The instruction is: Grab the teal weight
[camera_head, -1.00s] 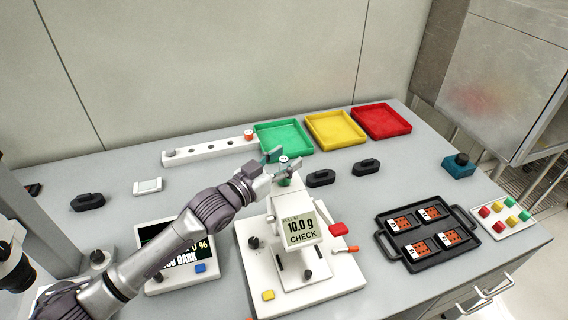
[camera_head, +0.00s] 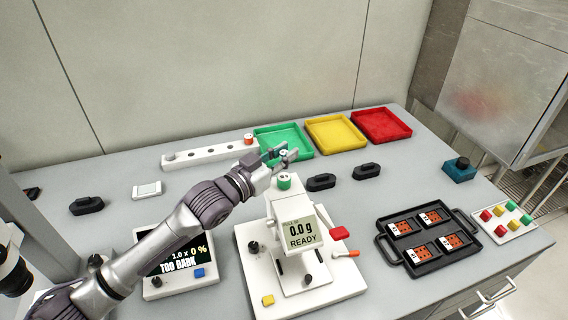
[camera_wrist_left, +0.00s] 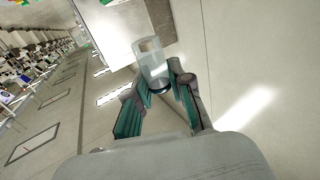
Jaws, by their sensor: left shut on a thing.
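My right gripper is not in view.
Behind stand a white strip with holes (camera_head: 208,151) and green (camera_head: 309,149), yellow (camera_head: 335,134) and red (camera_head: 381,125) trays. Black blocks (camera_head: 321,182) lie right of the gripper. A black tray with chips (camera_head: 384,245) is at right. A TOO DARK screen (camera_head: 180,266) is under my arm.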

